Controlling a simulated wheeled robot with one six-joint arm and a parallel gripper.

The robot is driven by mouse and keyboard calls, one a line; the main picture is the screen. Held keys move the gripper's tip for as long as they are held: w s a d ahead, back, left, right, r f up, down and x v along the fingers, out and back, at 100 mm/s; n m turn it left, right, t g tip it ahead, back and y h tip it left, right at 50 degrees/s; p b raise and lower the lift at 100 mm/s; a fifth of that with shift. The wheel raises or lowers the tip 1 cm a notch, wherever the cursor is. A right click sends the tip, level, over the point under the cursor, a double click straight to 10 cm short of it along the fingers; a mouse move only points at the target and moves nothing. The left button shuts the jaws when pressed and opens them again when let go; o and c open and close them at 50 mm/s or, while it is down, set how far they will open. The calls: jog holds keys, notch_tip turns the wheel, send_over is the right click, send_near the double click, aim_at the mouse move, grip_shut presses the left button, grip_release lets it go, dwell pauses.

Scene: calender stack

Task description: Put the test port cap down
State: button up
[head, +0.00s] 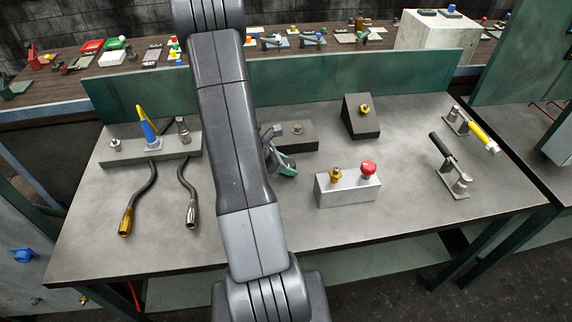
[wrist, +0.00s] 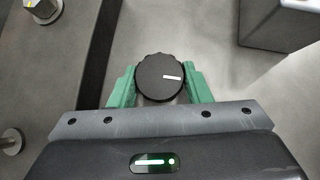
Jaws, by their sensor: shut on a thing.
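My gripper (head: 280,160) is low over the bench top, mostly hidden behind my own arm in the head view. In the wrist view, the green fingers of my gripper (wrist: 160,88) are shut on a round black cap (wrist: 156,76) with a short white mark on its top. The cap sits upright between the fingers, with a narrower grey part showing below its rim. Bare grey bench shows around it in the wrist view. I cannot tell whether its underside touches the bench.
A dark block (head: 300,138) with a metal fitting stands just beyond my gripper. A sloped block (head: 361,124) with a brass fitting is behind to the right. A grey block (head: 347,195) bears a brass fitting and a red knob (head: 368,168). The bench (head: 430,225) is clear at front right.

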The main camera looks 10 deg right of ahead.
jog(key=shift+s+f+b, duration=0.1)
jog(key=shift+f+b, duration=0.4)
jog(key=shift+b, duration=0.05)
jog(key=shift+s+f, duration=0.1)
jog(key=shift+s, duration=0.05)
jog(key=o, duration=1)
jog(key=shift+f, duration=0.15)
jog(key=shift+r+p, duration=0.5)
jog(key=shift+p, duration=0.1)
jog(key=shift+a+r, duration=0.1)
jog(key=shift+r, duration=0.2)
jog(key=v, duration=1.2)
